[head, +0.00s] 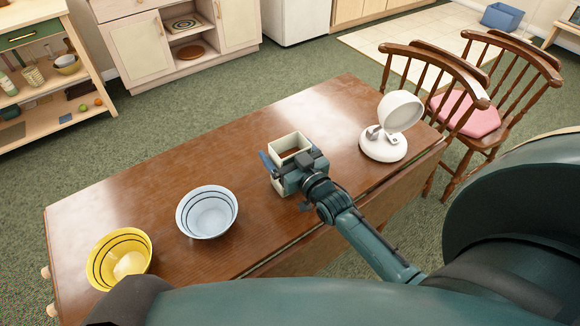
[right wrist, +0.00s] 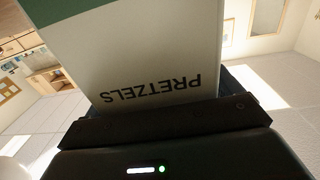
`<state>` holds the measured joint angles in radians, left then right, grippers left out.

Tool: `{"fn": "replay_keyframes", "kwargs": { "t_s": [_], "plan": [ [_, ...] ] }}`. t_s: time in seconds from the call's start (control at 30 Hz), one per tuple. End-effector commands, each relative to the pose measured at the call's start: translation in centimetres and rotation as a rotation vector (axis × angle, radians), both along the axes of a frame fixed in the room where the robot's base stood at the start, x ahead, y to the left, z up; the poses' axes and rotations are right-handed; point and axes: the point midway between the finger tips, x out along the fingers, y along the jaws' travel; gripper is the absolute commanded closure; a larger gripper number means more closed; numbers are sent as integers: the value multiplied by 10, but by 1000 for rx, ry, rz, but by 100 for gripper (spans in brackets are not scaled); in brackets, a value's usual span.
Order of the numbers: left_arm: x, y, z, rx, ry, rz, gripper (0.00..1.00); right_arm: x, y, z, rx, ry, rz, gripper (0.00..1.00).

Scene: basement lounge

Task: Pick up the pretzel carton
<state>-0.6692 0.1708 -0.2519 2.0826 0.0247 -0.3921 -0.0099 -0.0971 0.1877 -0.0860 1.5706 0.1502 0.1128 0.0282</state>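The pretzel carton (head: 290,143) is a pale, open-topped box with a dark inside, near the middle of the wooden table. My right gripper (head: 290,164) reaches it from the near side, with a finger along each side, and looks shut on it. In the right wrist view the carton (right wrist: 150,55) fills the upper middle, close against the gripper, with a green band and the word PRETZELS upside down. My left gripper is not in view.
The wooden table (head: 150,190) also holds a white lamp-like device (head: 383,146) right of the carton, a pale blue bowl (head: 207,214) to the left and a yellow bowl (head: 118,262) at the far left. Wooden chairs (head: 470,100) stand at the right.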

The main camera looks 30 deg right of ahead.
Motion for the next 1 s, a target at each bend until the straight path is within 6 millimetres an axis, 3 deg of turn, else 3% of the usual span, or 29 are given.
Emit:
{"fn": "replay_keyframes", "kwargs": {
  "t_s": [0.47, 0.77, 1.0],
  "plan": [
    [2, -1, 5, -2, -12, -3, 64, 0, 0, 0, 0, 0, 0, 48],
    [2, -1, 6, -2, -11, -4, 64, 0, 0, 8, 0, -4, 0, 48],
    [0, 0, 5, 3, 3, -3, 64, 0, 0, 53, 1, -7, 0, 48]
  ]
}}
